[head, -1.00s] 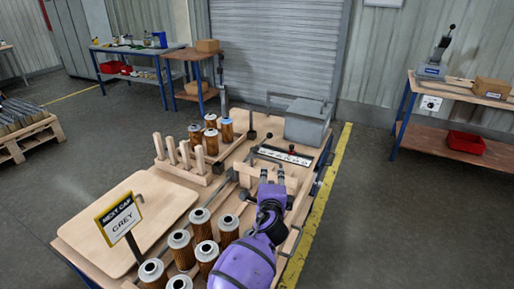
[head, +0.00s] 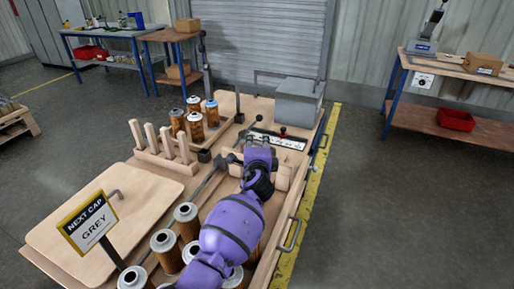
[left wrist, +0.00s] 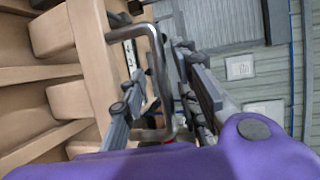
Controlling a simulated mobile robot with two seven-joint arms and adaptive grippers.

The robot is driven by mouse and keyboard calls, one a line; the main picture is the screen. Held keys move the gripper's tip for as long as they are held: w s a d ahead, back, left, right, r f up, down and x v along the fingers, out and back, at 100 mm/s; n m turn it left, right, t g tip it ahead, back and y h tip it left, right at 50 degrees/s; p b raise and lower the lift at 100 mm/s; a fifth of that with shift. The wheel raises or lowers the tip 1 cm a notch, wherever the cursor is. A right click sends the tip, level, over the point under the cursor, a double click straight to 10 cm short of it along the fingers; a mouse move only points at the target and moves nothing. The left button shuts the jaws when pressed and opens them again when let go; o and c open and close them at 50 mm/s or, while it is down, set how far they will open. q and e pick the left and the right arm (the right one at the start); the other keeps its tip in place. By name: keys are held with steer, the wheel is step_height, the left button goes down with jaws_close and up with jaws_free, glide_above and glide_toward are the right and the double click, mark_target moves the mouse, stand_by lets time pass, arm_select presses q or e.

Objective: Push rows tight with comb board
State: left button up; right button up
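The wooden comb board (head: 282,182) lies on the bench beneath my left gripper (head: 257,138), partly hidden by my arm. In the left wrist view its blocky teeth (left wrist: 85,99) show at left, and a bent metal handle (left wrist: 157,65) stands out from it. My left gripper (left wrist: 165,95) has its fingers apart, one on each side of this handle; firm contact is not visible. Orange-brown filter cartridges with grey caps (head: 187,213) stand in the near group, partly behind my arm. A far group (head: 196,126) includes one blue cap. My right gripper is out of view.
A wooden rack with upright pegs (head: 168,160) stands left of the comb board. A bare wooden board (head: 60,235) and a "NEXT CAP GREY" sign (head: 90,221) are at near left. A grey box (head: 298,102) stands at the bench's far right.

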arm_select(q)
steer(key=shift+w, duration=0.25)
steer(key=shift+r, duration=0.1)
jaws_close()
steer(key=shift+s+a, duration=0.15)
